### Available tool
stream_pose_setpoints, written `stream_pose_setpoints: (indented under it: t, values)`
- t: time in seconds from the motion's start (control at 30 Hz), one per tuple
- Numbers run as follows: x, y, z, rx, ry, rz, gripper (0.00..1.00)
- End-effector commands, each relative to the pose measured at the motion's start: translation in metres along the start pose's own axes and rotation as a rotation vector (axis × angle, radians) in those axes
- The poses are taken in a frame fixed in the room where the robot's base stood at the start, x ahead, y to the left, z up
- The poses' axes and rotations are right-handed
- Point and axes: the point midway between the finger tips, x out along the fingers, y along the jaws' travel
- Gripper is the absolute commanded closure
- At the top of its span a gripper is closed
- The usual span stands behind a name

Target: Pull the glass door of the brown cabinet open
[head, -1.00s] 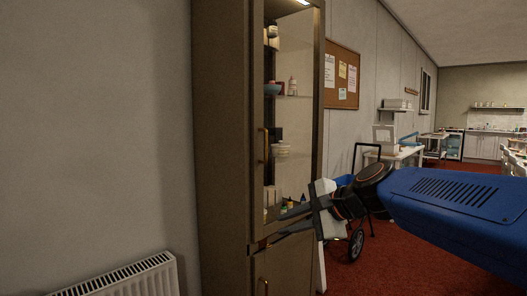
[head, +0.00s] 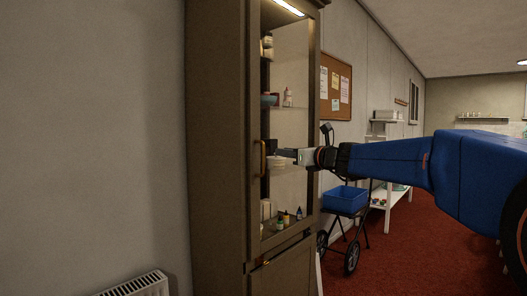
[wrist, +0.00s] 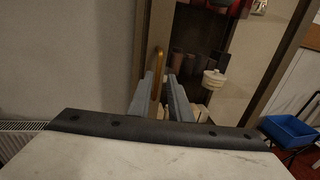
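The brown cabinet (head: 215,150) stands against the wall, and its tall glass door (head: 290,130) looks shut. A vertical gold bar handle (head: 263,160) is on the door's left frame strip. My gripper (head: 273,152) is level with the handle, with its fingertips pointing at it from the right. In the wrist view, the two grey fingers (wrist: 161,80) are apart, with the gold handle (wrist: 157,70) showing between them, nearer the left finger. I cannot tell whether a finger touches it. Part of the handle's lower end is hidden by the left finger.
Behind the glass are shelves with jars, bottles and a white stacked pot (wrist: 214,80). A radiator (head: 135,285) is low at the left. A blue crate (head: 345,199) on a wheeled cart stands right of the cabinet. Red floor is open at the right.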

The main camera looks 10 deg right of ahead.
Motion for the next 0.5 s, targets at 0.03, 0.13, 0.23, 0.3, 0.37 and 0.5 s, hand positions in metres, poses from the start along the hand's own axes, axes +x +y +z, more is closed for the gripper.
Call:
stream_pose_setpoints:
  t: [0.03, 0.13, 0.23, 0.3, 0.37, 0.5]
  values:
    - [0.011, 0.001, -0.001, 0.001, 0.002, 0.003, 0.82]
    - [0.028, 0.001, -0.001, 0.000, 0.002, 0.003, 0.82]
    - [0.046, 0.001, -0.001, -0.001, 0.002, 0.003, 0.82]
    - [0.058, 0.001, -0.001, -0.001, 0.002, 0.002, 0.82]
    - [0.069, 0.001, -0.001, 0.000, 0.002, 0.003, 0.82]
    - [0.092, 0.001, -0.002, -0.001, 0.002, 0.002, 0.82]
